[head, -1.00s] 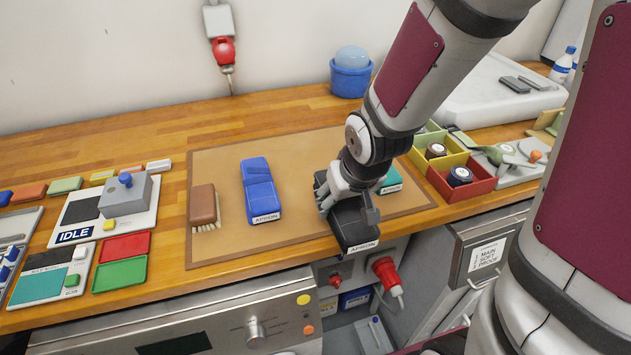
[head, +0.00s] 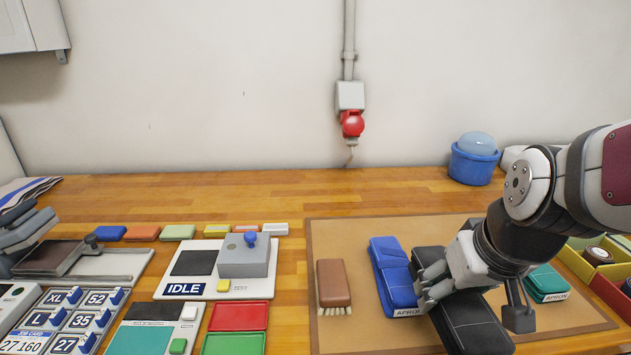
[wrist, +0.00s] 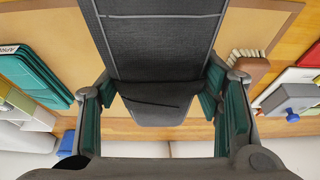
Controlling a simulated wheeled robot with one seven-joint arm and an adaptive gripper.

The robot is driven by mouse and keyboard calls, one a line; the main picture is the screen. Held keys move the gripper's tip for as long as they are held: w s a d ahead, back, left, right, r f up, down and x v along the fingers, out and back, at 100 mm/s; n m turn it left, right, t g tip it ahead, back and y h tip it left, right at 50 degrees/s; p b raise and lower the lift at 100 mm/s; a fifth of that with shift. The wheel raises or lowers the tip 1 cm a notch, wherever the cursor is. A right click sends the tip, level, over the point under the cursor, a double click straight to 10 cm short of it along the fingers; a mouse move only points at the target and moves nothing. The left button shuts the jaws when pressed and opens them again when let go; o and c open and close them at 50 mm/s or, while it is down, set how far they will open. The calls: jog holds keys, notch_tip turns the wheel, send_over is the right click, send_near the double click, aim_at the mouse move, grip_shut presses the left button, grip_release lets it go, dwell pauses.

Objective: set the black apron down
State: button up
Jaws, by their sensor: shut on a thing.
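The black apron (head: 470,322) is a folded dark bundle held in my gripper (head: 440,284), over the brown mat (head: 365,242) on the bench. In the wrist view the black apron (wrist: 155,50) runs between the two fingers of my gripper (wrist: 158,108), which are shut on it. In the head view it overlaps the right edge of the blue apron (head: 393,272); I cannot tell whether they touch or whether the black one rests on the mat. The green apron (head: 546,283) lies to the right, behind my wrist, and also shows in the wrist view (wrist: 32,75).
A brown brush (head: 333,284) lies on the mat's left part. Left of the mat are the IDLE device (head: 243,258) and red and green trays (head: 240,317). Yellow and red bins (head: 600,265) stand at the right. The mat's back strip is clear.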

jog(key=shift+w+a+r+p, duration=0.1)
jog(key=shift+w+r+p, duration=0.25)
jog(key=shift+p, duration=0.65)
jog(key=p, duration=0.1)
jog(key=w+p, duration=0.1)
jog(key=p, duration=0.1)
jog(key=shift+w+a+f, duration=0.2)
jog(key=shift+w+f, duration=0.05)
jog(key=b, duration=0.2)
send_over(393, 257)
jog(key=s, duration=0.1)
jog(key=shift+s+f, duration=0.2)
jog(key=shift+f, duration=2.35)
jog(key=shift+f, duration=0.1)
jog(key=o, duration=1.3)
jog(key=shift+f, duration=0.1)
jog(key=shift+o, duration=0.2)
